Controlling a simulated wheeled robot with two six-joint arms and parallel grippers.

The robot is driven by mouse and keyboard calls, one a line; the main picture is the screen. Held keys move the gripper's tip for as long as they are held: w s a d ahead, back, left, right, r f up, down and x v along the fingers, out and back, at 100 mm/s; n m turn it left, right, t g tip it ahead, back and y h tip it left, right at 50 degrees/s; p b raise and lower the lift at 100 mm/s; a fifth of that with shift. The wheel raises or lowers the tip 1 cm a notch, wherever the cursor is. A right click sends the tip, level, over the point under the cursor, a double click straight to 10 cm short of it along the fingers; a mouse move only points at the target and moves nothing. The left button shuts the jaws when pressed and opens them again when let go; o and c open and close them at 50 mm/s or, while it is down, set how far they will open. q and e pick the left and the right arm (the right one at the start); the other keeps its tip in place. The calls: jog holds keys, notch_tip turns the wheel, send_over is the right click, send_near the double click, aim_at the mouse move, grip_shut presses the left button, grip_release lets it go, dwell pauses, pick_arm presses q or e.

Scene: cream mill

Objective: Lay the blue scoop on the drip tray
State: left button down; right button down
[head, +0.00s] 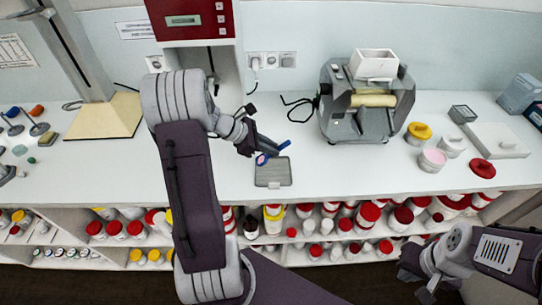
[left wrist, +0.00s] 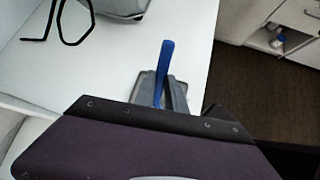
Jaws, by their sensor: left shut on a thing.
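The blue scoop (head: 284,145) is held in my left gripper (head: 268,151), which is shut on it. Its blue handle sticks out to the right of the fingers, and a blue part with some pink shows on their left side. In the left wrist view the blue handle (left wrist: 164,62) stands up from between the grey fingers (left wrist: 162,95). The drip tray (head: 273,181) is a flat grey rectangle on the white counter, just below the gripper in the head view. I cannot tell whether the scoop touches it. My right gripper (head: 420,284) hangs low at the lower right, away from the counter.
A red-topped machine (head: 195,20) stands behind my left arm. A grey roller mill (head: 366,100) stands right of the tray, with a yellow-lidded jar (head: 418,133) and a pink-topped tub (head: 432,160) beyond. Shelves (head: 300,240) with red-lidded jars lie below the counter.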

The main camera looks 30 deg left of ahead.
aim_at(271, 157)
pick_arm(q)
jog(key=shift+f, duration=2.05)
jog(key=shift+f, duration=0.1)
jog(key=c, duration=1.4)
grip_release()
